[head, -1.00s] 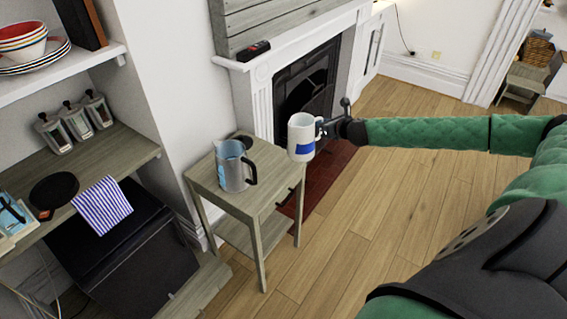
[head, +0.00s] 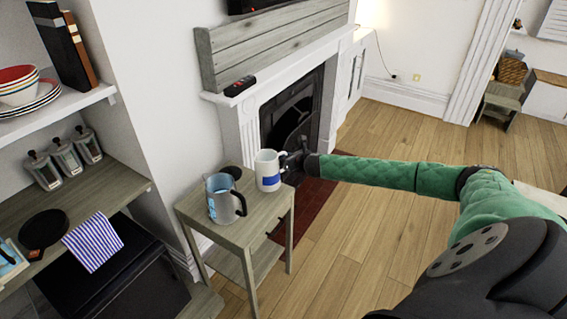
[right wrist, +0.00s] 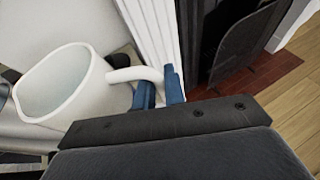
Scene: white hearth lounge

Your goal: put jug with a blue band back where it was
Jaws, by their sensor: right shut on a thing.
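The white jug with a blue band (head: 268,171) is upright at the right part of the small grey-green side table (head: 247,232). I cannot tell whether its base touches the top or is just above it. My right gripper (head: 289,162) is shut on its handle from the right. In the right wrist view the white jug (right wrist: 75,87) is at the left, its handle between the blue fingertips (right wrist: 160,90). My left gripper is not in view.
A grey pitcher with blue marks (head: 224,199) stands left of the jug on the table. A dark round thing (head: 232,172) lies behind it. The fireplace (head: 292,120) is close behind on the right. A shelf unit (head: 95,195) stands left.

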